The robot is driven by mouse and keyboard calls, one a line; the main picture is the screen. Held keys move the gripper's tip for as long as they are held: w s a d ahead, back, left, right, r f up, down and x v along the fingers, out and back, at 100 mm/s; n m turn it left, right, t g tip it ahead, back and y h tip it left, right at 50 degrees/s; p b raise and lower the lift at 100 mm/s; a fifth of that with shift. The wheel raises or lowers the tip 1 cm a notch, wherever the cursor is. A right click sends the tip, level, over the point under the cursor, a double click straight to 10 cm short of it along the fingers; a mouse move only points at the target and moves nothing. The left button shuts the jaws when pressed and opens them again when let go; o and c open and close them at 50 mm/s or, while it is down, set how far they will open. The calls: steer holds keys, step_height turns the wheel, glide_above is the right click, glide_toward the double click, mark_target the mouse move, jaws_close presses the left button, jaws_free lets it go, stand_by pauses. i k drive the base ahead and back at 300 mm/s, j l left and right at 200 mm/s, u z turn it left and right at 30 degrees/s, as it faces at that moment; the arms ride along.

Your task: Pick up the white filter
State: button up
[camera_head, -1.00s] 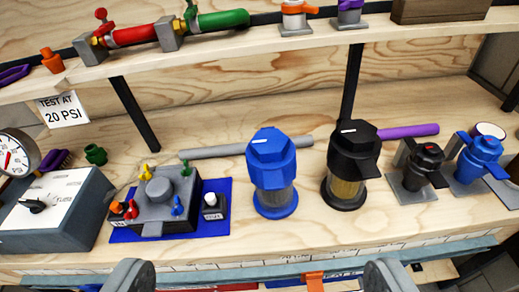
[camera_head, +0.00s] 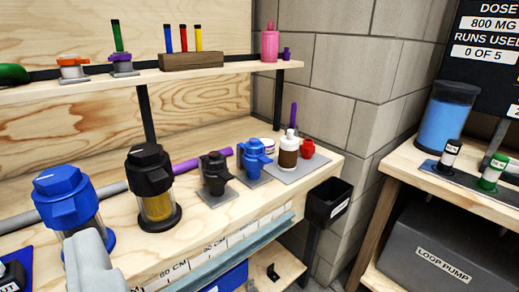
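A small white-topped container with a brown band (camera_head: 288,150), the closest match to the white filter, stands upright on a grey plate near the right end of the bench. One grey finger of my gripper (camera_head: 92,264) shows at the lower left, well left of and nearer than the container. The other finger is not seen, so its opening cannot be judged. A blue filter (camera_head: 66,200) with a clear bowl stands just behind my finger. A black filter (camera_head: 149,182) with a yellowish bowl stands to its right.
Small black (camera_head: 215,172) and blue (camera_head: 254,158) fittings stand between the black filter and the white-topped container. A red piece (camera_head: 308,149) sits right of it. A shelf (camera_head: 200,72) runs above. A black bin (camera_head: 327,203) hangs at the bench end, before a second table.

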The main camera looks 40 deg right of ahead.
mark_target(289, 145)
steer(key=z, duration=1.25)
